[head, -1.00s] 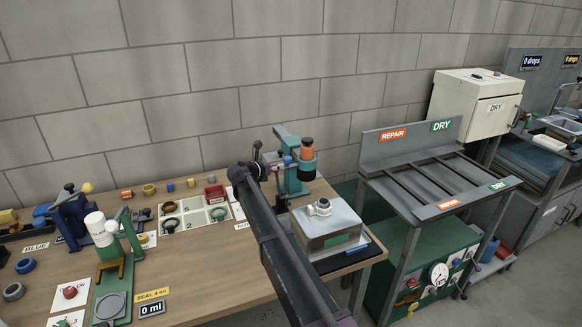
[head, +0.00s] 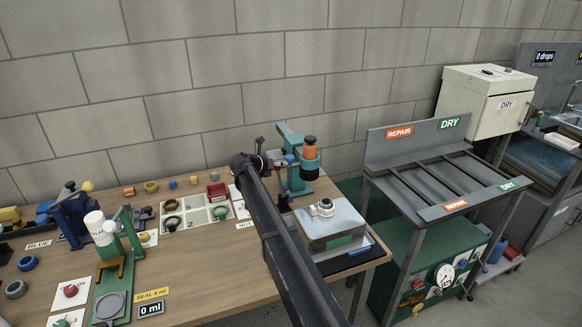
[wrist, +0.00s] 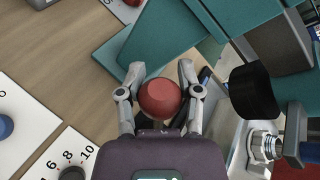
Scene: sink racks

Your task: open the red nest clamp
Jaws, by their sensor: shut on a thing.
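My gripper (wrist: 159,82) has its two grey fingers closed on either side of a round red knob (wrist: 160,98) in the wrist view. I take the knob to be the red nest clamp's handle; the clamp's body and its joint are hidden beneath the knob and gripper. A teal fixture (wrist: 165,35) lies just beyond the fingertips. In the head view the teal press-like fixture (head: 287,143) stands at the back of the bench, carrying an orange cylinder (head: 309,151). My arm hides the gripper and the knob there.
A grey-topped box (head: 335,228) stands at the bench's right end. A divided tray (head: 191,216) and a red bin (head: 217,191) lie left of my arm.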

